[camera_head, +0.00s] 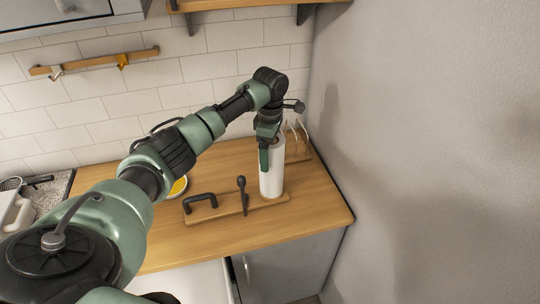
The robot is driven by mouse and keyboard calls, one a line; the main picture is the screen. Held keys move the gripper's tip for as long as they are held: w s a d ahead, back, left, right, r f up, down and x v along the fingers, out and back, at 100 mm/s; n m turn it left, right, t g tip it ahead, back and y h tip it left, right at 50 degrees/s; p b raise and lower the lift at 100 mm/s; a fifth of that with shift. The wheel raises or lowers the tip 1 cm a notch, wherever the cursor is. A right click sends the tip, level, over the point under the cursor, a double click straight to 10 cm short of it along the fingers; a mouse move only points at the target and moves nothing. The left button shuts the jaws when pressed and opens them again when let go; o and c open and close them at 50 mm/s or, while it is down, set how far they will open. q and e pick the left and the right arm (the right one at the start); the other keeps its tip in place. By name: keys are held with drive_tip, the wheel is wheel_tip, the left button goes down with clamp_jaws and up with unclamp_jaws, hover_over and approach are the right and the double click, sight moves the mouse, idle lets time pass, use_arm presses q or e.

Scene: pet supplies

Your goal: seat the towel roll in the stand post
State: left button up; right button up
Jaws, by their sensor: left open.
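The white towel roll (271,180) stands upright near the right end of a wooden base board (223,214) on the counter. A black bent handle (201,202) and a short black upright with a knob (242,196) are on the board left of the roll. My left gripper (267,156) points down at the top of the roll and is open. One green finger overlaps the front left of the roll; the other finger is hidden. I cannot tell whether the gripper touches the roll, or whether a post is inside it. My right gripper is not in view.
A wooden rack with pale upright loops (299,142) stands close behind the roll. A bowl with yellow contents (179,187) is partly behind my left arm. A grey wall (420,150) bounds the counter at right. The counter front (215,245) is clear.

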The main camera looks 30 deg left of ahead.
use_arm(q)
wheel_tip(320, 180, up, 10)
drive_tip(key=b, duration=0.3)
drive_tip(key=shift+f, duration=0.15)
drive_tip(key=shift+r, duration=0.6)
